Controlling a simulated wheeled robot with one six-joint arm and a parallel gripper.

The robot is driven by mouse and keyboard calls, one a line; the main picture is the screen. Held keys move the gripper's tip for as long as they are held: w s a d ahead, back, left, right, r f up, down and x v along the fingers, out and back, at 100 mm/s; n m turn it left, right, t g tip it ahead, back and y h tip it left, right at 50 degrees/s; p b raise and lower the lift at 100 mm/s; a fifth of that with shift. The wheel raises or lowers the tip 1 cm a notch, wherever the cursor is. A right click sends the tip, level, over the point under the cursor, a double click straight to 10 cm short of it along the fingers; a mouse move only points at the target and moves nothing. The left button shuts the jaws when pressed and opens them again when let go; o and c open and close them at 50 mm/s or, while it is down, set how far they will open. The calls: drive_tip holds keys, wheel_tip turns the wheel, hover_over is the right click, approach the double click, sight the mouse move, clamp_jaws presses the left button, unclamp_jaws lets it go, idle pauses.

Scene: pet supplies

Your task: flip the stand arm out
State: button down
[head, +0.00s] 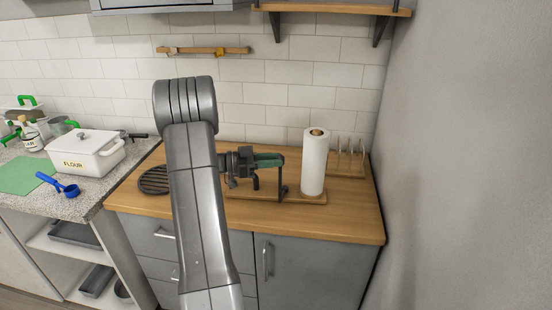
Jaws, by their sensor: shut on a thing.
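The stand has a dark upright post (284,181) on a wooden board on the counter. The exact finger contact is too small to see clearly. My own arm hides part of the board and counter to the left.
A paper towel roll (314,162) stands close to the right of the stand, with a wooden rack (348,162) behind it. A round dark trivet (154,180) lies to the left. A white flour box (86,154) and a blue scoop (68,188) are on the speckled counter.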

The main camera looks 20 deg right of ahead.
drive_tip(key=shift+w+a+m+g, duration=0.2)
drive_tip(key=shift+m+g, duration=0.2)
drive_tip(key=shift+g, duration=0.2)
drive_tip(key=c, duration=1.2)
unclamp_jaws()
drive_tip(key=shift+w+a, duration=0.1)
drive_tip(key=b+v, duration=0.3)
drive_tip(key=v, duration=1)
drive_tip(key=shift+w+a+r, duration=0.15)
drive_tip(key=shift+a, duration=0.15)
drive_tip(key=shift+d, duration=0.15)
